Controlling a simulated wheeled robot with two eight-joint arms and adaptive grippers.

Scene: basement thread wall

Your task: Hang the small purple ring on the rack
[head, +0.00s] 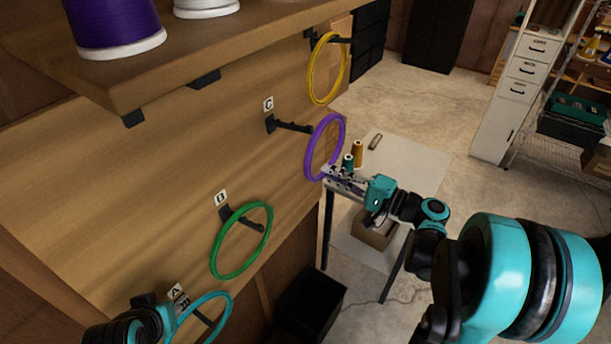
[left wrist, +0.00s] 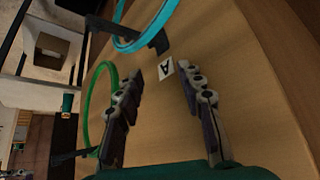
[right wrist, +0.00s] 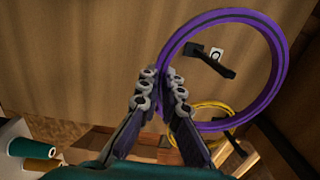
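The purple ring (head: 342,131) is held upright just off the board, near the tip of the black peg C (head: 291,126). My right gripper (head: 327,174) is shut on its lower edge; in the right wrist view the ring (right wrist: 281,70) runs between the close fingertips (right wrist: 162,78). There peg C (right wrist: 215,65) shows inside the ring's opening; I cannot tell whether its tip passes through. The rack board (head: 150,165) carries labelled pegs. My left gripper is open and empty in the left wrist view (left wrist: 162,78), facing the board near label A (left wrist: 167,68).
A green ring (head: 268,222) hangs on peg B, a cyan ring (head: 226,301) on peg A and a yellow ring (head: 312,74) on the far upper peg. A shelf (head: 185,62) with thread spools overhangs the board. A white table (head: 415,155) with spools stands behind my right gripper.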

